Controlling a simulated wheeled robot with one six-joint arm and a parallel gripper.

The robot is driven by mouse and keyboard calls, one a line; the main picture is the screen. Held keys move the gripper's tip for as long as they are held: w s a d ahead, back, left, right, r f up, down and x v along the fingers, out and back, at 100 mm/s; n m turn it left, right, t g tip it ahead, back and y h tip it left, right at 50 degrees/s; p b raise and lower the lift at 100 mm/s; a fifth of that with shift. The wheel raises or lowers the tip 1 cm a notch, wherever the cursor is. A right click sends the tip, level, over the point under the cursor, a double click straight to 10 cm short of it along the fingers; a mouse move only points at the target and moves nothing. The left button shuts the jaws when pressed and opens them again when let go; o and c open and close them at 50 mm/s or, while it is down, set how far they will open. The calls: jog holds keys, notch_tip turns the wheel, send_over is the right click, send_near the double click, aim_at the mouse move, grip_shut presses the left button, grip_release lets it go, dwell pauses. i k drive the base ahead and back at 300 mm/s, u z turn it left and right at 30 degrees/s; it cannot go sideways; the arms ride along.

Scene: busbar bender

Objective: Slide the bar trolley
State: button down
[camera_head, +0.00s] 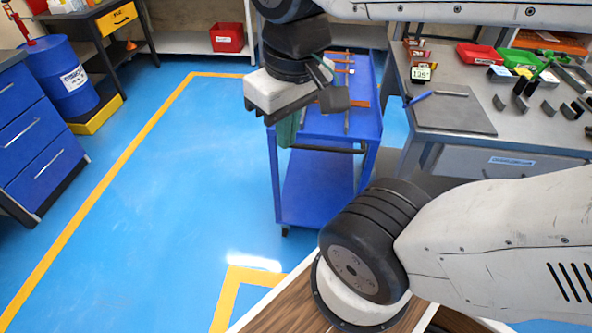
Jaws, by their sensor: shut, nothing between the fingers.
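The bar trolley (318,190) is a blue two-shelf cart in the middle of the head view. Several copper-coloured bars show on its top. A dark push handle (335,149) runs across its near end. My gripper (289,130) hangs over the trolley's near left corner, with its greenish fingers pointing down. The fingers are shut and empty, close to the left end of the handle. I cannot tell whether they touch the trolley. My wrist hides part of the trolley's top.
A grey workbench (455,140) with red and green bins stands close on the right. Blue drawers (40,140) and a blue drum (72,80) stand at left. A red bin (227,38) sits on a back shelf. The blue floor (170,190) left of the trolley is clear, with yellow lines.

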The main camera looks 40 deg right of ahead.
aim_at(319, 183)
jog(key=u, duration=0.05)
jog(key=k, duration=1.15)
jog(key=z, duration=0.95)
jog(key=i, duration=0.9)
jog(key=u, duration=0.3)
